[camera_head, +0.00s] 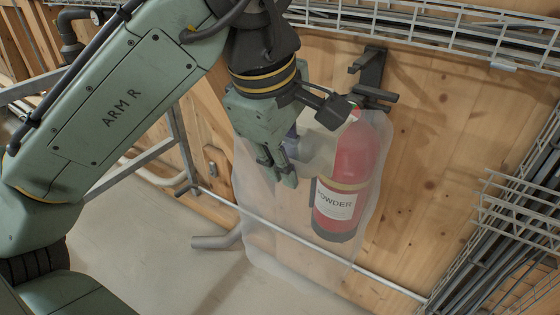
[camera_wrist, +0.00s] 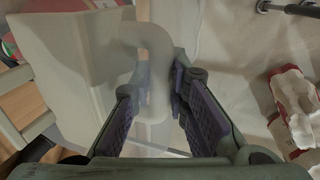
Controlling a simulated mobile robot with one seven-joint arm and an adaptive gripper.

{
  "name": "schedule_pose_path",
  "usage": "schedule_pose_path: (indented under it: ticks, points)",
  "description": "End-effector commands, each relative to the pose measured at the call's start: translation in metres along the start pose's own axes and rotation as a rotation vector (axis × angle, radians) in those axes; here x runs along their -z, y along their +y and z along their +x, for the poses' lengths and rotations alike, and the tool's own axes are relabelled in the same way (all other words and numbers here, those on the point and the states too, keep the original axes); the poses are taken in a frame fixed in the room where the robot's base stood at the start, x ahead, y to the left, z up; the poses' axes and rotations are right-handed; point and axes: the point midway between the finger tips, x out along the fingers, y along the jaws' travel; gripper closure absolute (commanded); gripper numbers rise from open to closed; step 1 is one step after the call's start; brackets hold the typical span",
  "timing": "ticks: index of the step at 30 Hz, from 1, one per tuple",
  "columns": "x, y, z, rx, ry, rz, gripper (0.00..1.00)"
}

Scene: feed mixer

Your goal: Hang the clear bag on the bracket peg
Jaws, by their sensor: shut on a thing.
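The clear bag (camera_head: 270,220) is large and see-through and hangs below and around my gripper (camera_head: 276,168) in the head view. My gripper is shut on a part of the bag; its exact grip is hard to see through the film. In the wrist view, the bag (camera_wrist: 70,60) spreads in front of and between my gripper's fingers (camera_wrist: 155,88). The dark bracket (camera_head: 370,72) is fixed to the wooden wall, with peg-like arms sticking out, up and right of my gripper. The bag's upper right edge is close below the lower arm; I cannot tell whether they touch.
A red fire extinguisher (camera_head: 343,178) shows through the bag, below the bracket. A wire tray (camera_head: 450,25) runs along the wall above, and another rack (camera_head: 525,215) stands at right. A pale rail (camera_head: 310,240) crosses low. In the wrist view, red-white packages (camera_wrist: 292,110) lie at right.

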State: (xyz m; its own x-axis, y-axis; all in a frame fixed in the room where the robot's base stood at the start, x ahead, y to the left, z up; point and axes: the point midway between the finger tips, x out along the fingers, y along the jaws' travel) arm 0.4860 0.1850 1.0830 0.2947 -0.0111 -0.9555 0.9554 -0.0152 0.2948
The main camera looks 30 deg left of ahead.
Motion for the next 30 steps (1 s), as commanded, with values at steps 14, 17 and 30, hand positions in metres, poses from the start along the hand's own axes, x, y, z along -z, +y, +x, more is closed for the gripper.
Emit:
schedule_pose_path:
  ticks: [14,17,30]
  points:
    - [-0.001,0.028,0.008,0.001,0.0,0.001,1.0]
    - [-0.001,0.034,0.01,0.001,0.0,0.0,1.0]
    - [-0.001,0.059,0.018,0.001,-0.001,0.0,1.0]
